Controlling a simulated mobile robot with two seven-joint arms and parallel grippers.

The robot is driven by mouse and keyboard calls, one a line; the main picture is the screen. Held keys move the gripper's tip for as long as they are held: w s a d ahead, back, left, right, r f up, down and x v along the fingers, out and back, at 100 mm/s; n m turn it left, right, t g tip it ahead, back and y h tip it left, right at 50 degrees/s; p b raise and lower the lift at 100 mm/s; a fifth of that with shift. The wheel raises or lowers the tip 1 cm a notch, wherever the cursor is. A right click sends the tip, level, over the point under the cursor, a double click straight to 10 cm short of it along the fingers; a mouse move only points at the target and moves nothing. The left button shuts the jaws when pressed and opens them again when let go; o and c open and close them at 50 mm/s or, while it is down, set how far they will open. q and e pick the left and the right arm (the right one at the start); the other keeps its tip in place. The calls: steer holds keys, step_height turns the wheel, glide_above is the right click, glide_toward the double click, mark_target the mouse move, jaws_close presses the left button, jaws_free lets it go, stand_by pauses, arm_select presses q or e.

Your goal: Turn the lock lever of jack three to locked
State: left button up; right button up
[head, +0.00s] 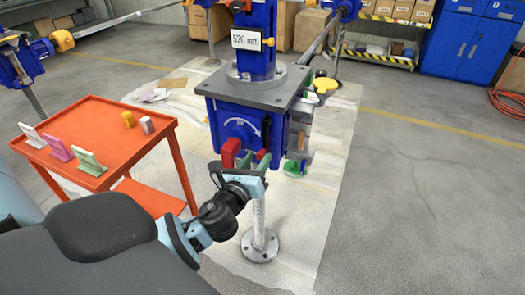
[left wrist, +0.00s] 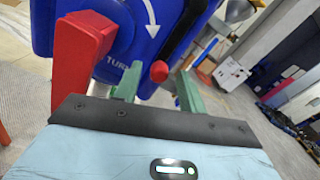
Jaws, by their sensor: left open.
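A blue jack housing (head: 238,127) with a white curved arrow and a grey top plate (head: 255,92) stands in the middle of the head view. The blue column above carries a sign (head: 247,39) reading 520 mm. A red block-like part (head: 230,152) sticks out low on the front; it is large at left in the left wrist view (left wrist: 78,62). My left gripper (head: 256,160) is open at the housing's front. In the left wrist view, a red ball knob (left wrist: 159,71) shows between its green fingers, apparently without contact. I cannot tell which red part is the lock lever. My right gripper is out of view.
An orange cart (head: 102,140) with several small coloured items stands at left. A yellow-topped part (head: 324,86) and a green-bottomed part (head: 294,169) are right of the housing. A metal post (head: 259,225) stands below. The floor at right is clear.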

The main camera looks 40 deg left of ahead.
arm_select(q)
steer(key=shift+x, duration=2.25)
jaws_close()
